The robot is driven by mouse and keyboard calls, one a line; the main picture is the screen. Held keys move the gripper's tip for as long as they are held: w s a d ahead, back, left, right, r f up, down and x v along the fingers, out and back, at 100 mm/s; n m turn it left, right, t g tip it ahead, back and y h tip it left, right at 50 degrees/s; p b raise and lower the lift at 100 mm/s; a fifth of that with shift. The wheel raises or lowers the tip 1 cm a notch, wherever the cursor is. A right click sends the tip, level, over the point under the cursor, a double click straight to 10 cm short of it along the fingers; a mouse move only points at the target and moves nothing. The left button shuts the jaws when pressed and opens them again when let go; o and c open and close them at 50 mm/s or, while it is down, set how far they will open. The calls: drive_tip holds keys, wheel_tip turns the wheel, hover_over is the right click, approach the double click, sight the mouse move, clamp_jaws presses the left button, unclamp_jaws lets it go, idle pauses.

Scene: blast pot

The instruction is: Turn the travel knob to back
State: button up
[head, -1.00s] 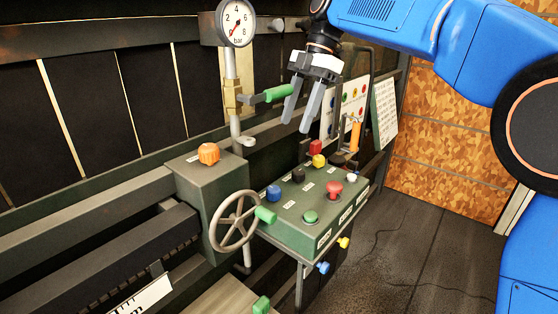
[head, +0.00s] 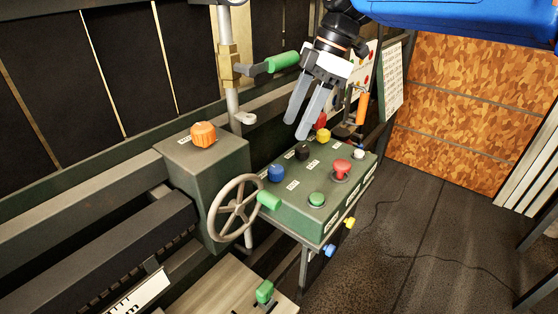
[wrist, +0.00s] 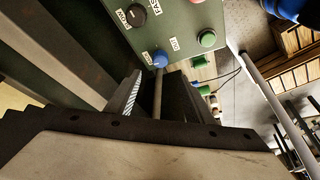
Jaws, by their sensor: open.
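My gripper (head: 297,126) is open and empty, its two grey fingers pointing down above the back left of the green control box (head: 318,222). In the wrist view the black knob (wrist: 137,15) is near the top, with labels on both sides. The blue knob (wrist: 160,58) shows just beyond the fingers, apart from them.
A red mushroom button (head: 341,168) and a green button (head: 316,199) sit on the box's front half. A spoked handwheel (head: 235,208) stands at its left, below an orange knob (head: 203,134). A green-handled lever (head: 283,61) is left of my gripper.

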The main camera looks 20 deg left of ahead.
sight(276, 168)
drive_tip(key=x, duration=1.1)
drive_tip(key=shift+s+a+f, duration=0.1)
drive_tip(key=shift+f, duration=0.1)
